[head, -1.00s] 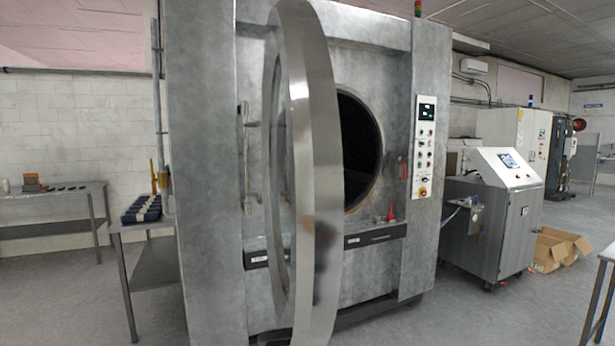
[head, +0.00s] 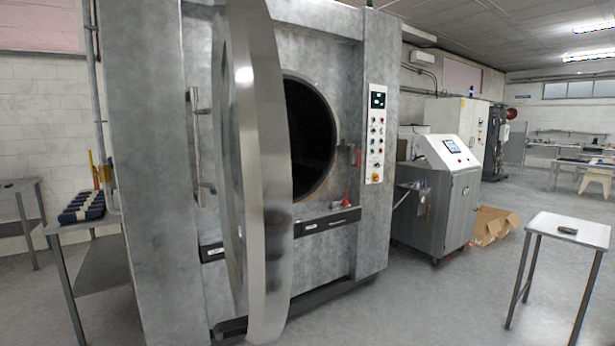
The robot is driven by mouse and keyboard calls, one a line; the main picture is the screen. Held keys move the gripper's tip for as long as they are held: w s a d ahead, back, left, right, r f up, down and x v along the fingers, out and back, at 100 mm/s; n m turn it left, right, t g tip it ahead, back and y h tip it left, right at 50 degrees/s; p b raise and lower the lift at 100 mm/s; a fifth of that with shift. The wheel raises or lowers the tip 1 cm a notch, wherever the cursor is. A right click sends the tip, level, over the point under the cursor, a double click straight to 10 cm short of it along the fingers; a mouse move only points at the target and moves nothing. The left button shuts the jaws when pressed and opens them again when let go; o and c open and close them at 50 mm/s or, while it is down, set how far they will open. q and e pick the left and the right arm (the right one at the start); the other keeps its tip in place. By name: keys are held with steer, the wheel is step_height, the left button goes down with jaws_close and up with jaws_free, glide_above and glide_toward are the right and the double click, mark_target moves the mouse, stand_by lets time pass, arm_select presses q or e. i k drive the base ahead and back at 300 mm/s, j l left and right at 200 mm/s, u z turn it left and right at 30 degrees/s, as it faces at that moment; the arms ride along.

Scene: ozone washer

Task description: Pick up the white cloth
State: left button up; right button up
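I cannot clearly make out a white cloth in the head view. A small pale item (head: 403,199) hangs at the left side of the grey control cabinet, but it is too small to tell what it is. Neither of my grippers is in view.
The large washer (head: 155,180) fills the left and middle, its round door (head: 262,170) swung open toward me. The control cabinet (head: 450,205) and cardboard boxes (head: 490,226) stand right of it. A small table (head: 575,226) stands at right. Dark folded items (head: 82,207) lie on the left table.

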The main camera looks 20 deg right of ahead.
mark_target(571, 229)
steer(key=z, duration=2.2)
steer(key=i+j+u, duration=0.15)
steer(key=i+u, duration=0.15)
steer(key=i, duration=0.4)
steer(key=i+u, duration=0.2)
steer(key=i, duration=3.25)
steer(key=i+j+z, duration=0.1)
steer(key=i+z, duration=0.2)
steer(key=i, duration=0.3)
steer(key=i+j+z, duration=0.35)
steer(key=i, duration=0.2)
steer(key=i+j+z, duration=0.3)
steer(key=i, duration=0.25)
